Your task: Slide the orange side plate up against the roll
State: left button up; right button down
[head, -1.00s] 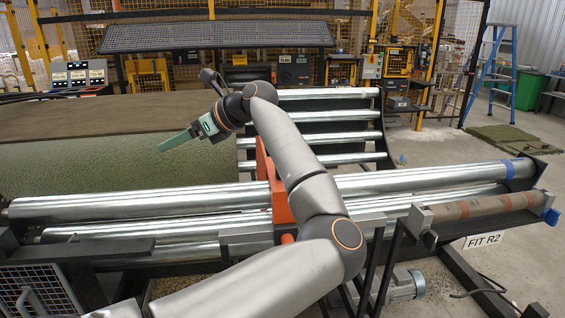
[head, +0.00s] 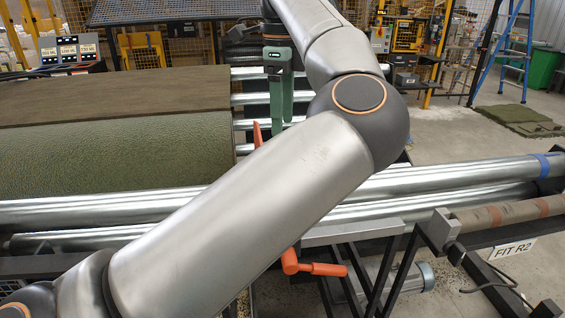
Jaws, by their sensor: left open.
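The turf roll (head: 110,150), green on the near side with a brown top, lies at the left of the head view. Its right end is near the orange side plate (head: 257,136). Only a thin upper strip of the plate shows; my left arm hides the rest. A narrow gap shows between roll end and plate. My left gripper (head: 282,128) points down with green fingers, just right of the plate's top and behind it in the picture. It is open with nothing seen between the fingers. I cannot tell if it touches the plate. My right gripper is not in view.
Shiny steel rollers (head: 110,207) run across the front, with more rollers behind the plate. An orange handle (head: 318,268) sticks out below my arm. A brown striped bar (head: 505,213) and a "FIT R2" sign (head: 512,249) are at the right. A blue ladder (head: 490,60) stands behind.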

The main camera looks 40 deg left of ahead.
pick_arm(q)
notch_tip(320, 180, down, 11)
jog(key=shift+r, duration=0.15)
grip_shut()
dwell(0.7)
dwell(0.8)
